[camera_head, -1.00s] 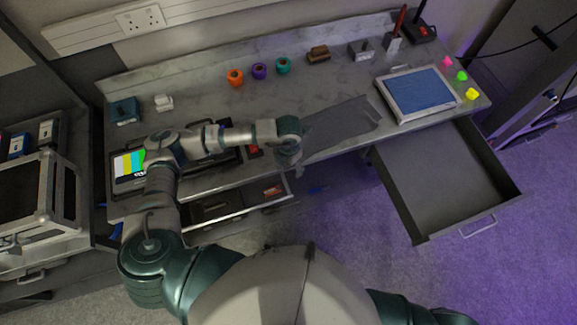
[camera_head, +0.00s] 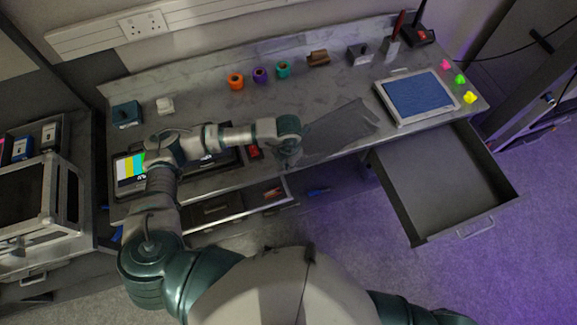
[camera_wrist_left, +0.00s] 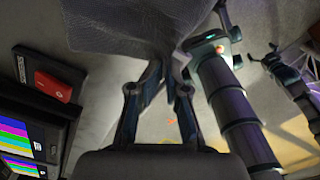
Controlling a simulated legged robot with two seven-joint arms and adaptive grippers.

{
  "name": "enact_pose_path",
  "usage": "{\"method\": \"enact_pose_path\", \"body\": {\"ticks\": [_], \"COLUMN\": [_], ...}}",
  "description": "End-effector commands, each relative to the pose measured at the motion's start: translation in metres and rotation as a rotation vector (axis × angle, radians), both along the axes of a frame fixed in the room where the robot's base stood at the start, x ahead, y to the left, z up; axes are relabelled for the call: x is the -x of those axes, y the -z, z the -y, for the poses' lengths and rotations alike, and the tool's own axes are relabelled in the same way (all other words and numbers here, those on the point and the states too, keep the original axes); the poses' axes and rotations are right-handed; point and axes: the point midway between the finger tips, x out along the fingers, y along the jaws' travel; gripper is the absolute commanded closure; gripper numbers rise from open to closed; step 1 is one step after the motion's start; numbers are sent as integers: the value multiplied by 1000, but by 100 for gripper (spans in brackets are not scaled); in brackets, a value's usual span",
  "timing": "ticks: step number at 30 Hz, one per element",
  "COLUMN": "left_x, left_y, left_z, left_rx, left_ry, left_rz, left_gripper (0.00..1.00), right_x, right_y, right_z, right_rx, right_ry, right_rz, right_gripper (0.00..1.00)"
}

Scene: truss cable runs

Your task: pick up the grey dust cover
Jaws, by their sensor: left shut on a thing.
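The grey dust cover (camera_head: 342,130) is a dark, limp cloth lying on the worktop towards its front edge, left of the blue-topped tray. My left gripper (camera_head: 292,160) is at the cover's near left corner, by the front edge of the worktop. In the left wrist view the cover (camera_wrist_left: 125,28) fills the top, and its edge runs down between the fingertips of my left gripper (camera_wrist_left: 168,78), which are shut on it. Most of the cover still spreads over the worktop.
An open, empty drawer (camera_head: 440,185) juts out at the right front. A blue-topped tray (camera_head: 420,97) sits right of the cover. A monitor with colour bars (camera_head: 130,172) lies left, under my arm. Orange, purple and teal rolls (camera_head: 236,81) stand behind.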

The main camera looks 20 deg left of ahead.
Motion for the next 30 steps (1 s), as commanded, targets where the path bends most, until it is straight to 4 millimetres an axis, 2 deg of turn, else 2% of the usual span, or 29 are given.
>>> {"method": "enact_pose_path", "body": {"ticks": [1,3,12,23,26,30], "left_x": [-1,-1,-1,0,-1,-1], "left_y": [-19,-36,-97,-100,-113,-148], "left_z": [0,1,0,0,0,1], "left_rx": [1,3,2,2,2,3], "left_ry": [1,0,0,0,0,0], "left_rz": [4,4,4,2,2,6], "left_gripper": [100,100,100,100,100,100], "right_x": [-1,-2,-4,-4,-5,-5], "right_y": [-13,-23,-57,-57,-63,-81], "right_z": [0,0,0,0,0,0], "right_rx": [1,0,1,1,0,0], "right_ry": [0,0,0,0,0,0], "right_rz": [2,3,6,6,7,7], "right_gripper": [0,0,0,0,0,0]}}
